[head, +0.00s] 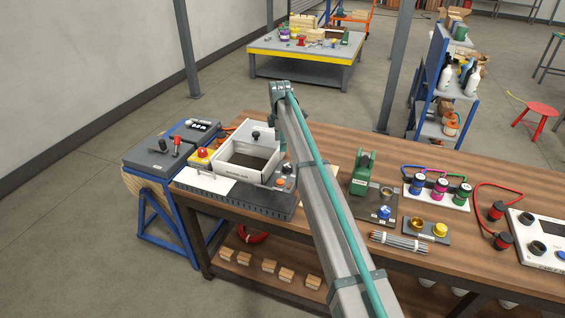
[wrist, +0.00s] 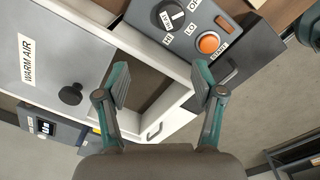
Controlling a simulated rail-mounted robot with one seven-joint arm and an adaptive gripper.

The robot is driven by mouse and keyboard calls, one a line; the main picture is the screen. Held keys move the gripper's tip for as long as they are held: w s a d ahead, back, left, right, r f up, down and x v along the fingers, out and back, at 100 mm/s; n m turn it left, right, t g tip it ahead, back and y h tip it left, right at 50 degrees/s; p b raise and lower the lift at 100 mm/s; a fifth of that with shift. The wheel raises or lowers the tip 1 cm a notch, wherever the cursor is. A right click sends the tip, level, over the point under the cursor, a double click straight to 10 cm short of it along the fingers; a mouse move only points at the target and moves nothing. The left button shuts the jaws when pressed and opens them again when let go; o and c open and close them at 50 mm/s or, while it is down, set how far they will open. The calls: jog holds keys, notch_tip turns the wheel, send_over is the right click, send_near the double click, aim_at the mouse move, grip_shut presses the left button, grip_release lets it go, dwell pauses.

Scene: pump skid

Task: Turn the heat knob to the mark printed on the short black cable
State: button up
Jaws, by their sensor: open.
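The dark heat knob (wrist: 171,14) is at the top of the wrist view on a grey control panel, with HI and LO printed beside it. An orange button (wrist: 208,43) sits below it on the same panel. My gripper (wrist: 160,80) is open and empty, its fingers spread above the white warm air box (wrist: 187,105), apart from the knob. In the head view the box (head: 232,172) stands at the bench's left end; my arm covers part of that area and my gripper is hidden there. I cannot make out the short black cable or its mark.
A grey lid (wrist: 45,65) labelled WARM AIR carries a black handle. A red-topped yellow stop button (head: 203,154) stands left of the box. Right of my arm are a green device (head: 364,170), coloured jars, and red cables (head: 497,187) with dark ends.

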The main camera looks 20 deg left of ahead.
aim_at(288, 165)
jog(key=shift+m+g, duration=0.3)
jog(key=d+f+p, duration=0.1)
jog(key=f, duration=0.2)
jog(key=d+f+p, duration=0.1)
jog(key=f, duration=0.3)
jog(key=d+f+p, duration=0.1)
jog(key=f, duration=0.2)
jog(key=shift+w+f+p, duration=0.3)
jog(key=shift+f+p, duration=0.1)
jog(key=shift+c, duration=0.2)
jog(key=c, duration=1.1)
